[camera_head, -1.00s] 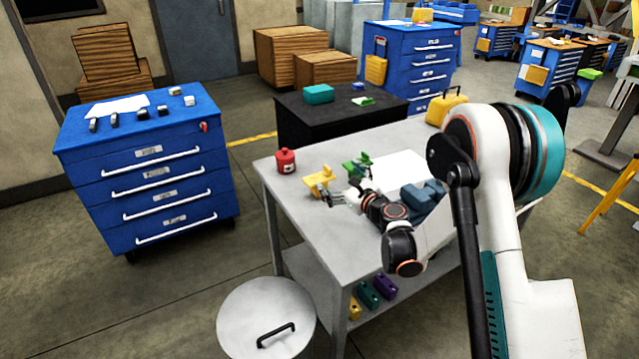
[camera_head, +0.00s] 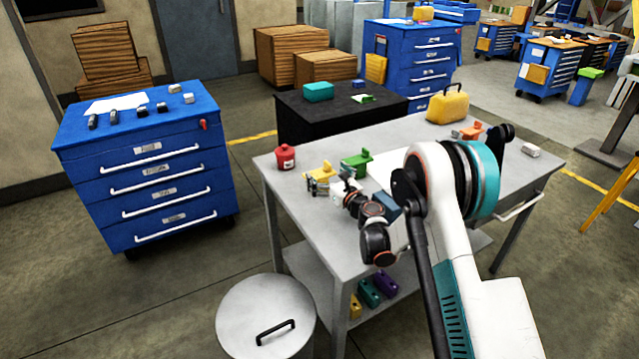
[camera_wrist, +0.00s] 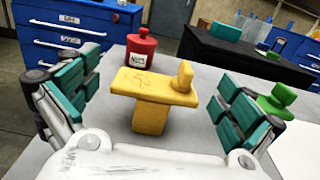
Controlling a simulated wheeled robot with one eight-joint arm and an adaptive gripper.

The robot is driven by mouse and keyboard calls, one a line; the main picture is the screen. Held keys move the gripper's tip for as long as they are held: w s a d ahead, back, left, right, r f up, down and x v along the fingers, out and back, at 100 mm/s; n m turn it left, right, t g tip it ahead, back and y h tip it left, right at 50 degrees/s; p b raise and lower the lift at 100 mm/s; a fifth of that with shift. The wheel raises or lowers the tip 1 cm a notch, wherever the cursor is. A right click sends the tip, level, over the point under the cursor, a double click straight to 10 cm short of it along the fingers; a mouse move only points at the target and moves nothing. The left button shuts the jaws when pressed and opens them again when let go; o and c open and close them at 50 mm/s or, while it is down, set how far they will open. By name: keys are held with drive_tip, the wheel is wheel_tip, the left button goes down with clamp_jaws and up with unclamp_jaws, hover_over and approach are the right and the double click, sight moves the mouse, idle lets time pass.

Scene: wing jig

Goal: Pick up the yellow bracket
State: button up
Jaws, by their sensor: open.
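The yellow bracket (camera_head: 320,174) stands on the grey table (camera_head: 288,184) near its left edge. In the wrist view the yellow bracket (camera_wrist: 152,97) stands upright, with a flat top plate and a small raised tab at its right. My gripper (camera_head: 322,186) is open in front of it; in the wrist view its teal-padded fingers (camera_wrist: 150,100) are spread on either side of the bracket, and I see gaps on both sides. Part of the bracket is hidden behind my gripper in the head view.
A red canister (camera_head: 285,158) stands just behind the bracket. A green bracket (camera_head: 357,163) stands to its right, close to my gripper's right finger. A white sheet (camera_wrist: 298,150) lies to the right. A yellow case (camera_head: 448,106) and an orange bracket (camera_head: 471,131) are farther back.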

sight(319, 173)
drive_tip(key=w+a+b, duration=0.1)
drive_tip(key=w+a+f, duration=0.1)
drive_tip(key=w, duration=0.1)
drive_tip(key=shift+w+b, duration=0.15)
drive_tip(key=shift+b, duration=0.2)
drive_tip(key=shift+w+a+r, duration=0.15)
drive_tip(key=shift+w+a, duration=0.1)
drive_tip(key=shift+w, duration=0.15)
drive_tip(key=c, duration=1.4)
drive_tip(key=shift+r, duration=0.1)
drive_tip(key=shift+c, duration=0.2)
